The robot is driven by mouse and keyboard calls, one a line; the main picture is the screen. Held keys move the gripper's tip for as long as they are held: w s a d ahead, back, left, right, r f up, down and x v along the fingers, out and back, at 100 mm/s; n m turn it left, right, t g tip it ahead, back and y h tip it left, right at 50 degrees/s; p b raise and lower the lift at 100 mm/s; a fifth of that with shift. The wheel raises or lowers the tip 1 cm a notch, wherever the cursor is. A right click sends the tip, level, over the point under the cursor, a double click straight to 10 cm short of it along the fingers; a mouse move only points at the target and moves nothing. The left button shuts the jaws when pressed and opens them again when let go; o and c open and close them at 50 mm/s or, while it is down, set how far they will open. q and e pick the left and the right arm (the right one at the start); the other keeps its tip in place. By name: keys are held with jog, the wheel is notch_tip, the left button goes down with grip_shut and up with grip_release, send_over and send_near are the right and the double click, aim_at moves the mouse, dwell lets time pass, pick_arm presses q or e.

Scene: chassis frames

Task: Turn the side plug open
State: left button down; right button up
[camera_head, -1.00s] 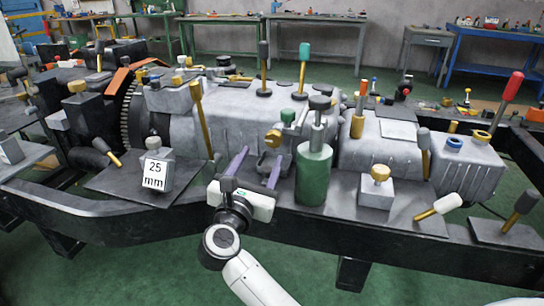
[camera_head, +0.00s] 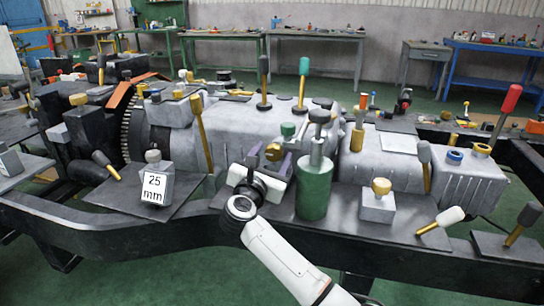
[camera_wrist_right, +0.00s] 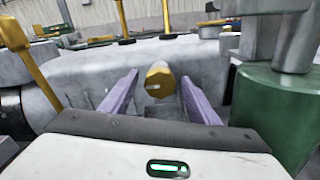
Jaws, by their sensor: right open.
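The side plug is a round brass plug (camera_head: 273,152) with a slot in its face, on the near side of the grey housing (camera_head: 232,132). In the right wrist view the plug (camera_wrist_right: 160,80) sits between the tips of two purple fingers. My right gripper (camera_head: 268,161) is open, with one finger on each side of the plug. In the wrist view, gaps show between the fingers (camera_wrist_right: 158,88) and the plug, so it is not gripped. The fingers partly frame the plug in the head view. My left gripper is not in view.
A green cylinder with a grey top (camera_head: 313,182) stands close to the right of my right gripper. A block marked 25 mm (camera_head: 154,187) is to the left. A brass-topped block (camera_head: 378,203) and levers stand further right. The black chassis rail (camera_head: 110,226) runs along the front.

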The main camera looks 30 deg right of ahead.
jog(key=c, duration=1)
jog(key=shift+c, duration=0.2)
